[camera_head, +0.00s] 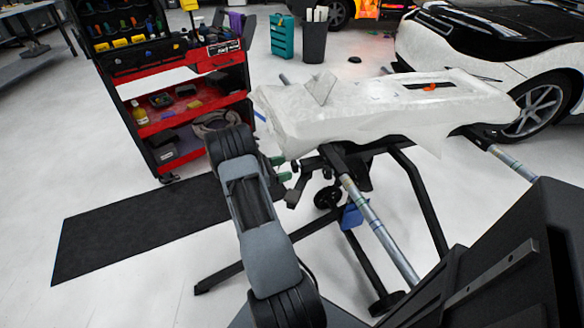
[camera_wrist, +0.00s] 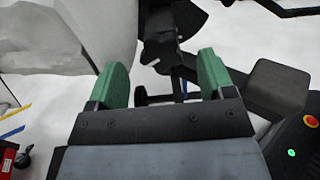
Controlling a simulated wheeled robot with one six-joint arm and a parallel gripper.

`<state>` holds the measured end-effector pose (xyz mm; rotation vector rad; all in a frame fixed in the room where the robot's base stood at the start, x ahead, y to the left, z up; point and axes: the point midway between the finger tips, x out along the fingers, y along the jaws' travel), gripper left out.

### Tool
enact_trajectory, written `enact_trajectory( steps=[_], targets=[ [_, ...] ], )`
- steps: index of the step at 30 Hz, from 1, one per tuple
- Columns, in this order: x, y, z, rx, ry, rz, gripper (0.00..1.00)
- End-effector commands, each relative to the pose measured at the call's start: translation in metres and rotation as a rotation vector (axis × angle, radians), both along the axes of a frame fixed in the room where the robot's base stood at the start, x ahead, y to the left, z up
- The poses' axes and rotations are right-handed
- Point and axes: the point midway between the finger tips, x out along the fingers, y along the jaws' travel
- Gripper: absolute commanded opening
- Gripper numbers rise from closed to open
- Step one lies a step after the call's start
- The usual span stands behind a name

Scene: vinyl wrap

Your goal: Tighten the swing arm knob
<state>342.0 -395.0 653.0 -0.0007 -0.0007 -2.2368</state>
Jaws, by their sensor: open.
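My gripper (camera_head: 281,168) is open, with green fingers beside the near end of a black stand (camera_head: 417,195). The stand carries a white-wrapped car panel (camera_head: 380,110). In the wrist view, my gripper (camera_wrist: 162,75) has its two green fingers spread apart with nothing held between them. Dark parts of the stand (camera_wrist: 160,52) show beyond and between the fingertips. I cannot clearly pick out the swing arm knob among these black parts. Whether the fingers touch the stand cannot be told.
A red and black tool cart (camera_head: 185,115) stands left of the panel. A black mat (camera_head: 135,230) lies on the white floor. A car (camera_head: 510,60) is behind at right. A teal case (camera_head: 282,36) and a dark bin (camera_head: 313,42) stand at the back.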

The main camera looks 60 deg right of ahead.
Motion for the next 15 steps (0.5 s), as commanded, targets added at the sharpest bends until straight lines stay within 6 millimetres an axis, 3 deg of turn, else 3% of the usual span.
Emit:
enact_trajectory(
  steps=[6, 15],
  targets=[
    [-0.016, -0.020, 0.000, 0.000, 0.000, -0.001, 0.75],
    [-0.023, -0.029, 0.000, 0.001, -0.001, 0.001, 0.75]
  ],
)
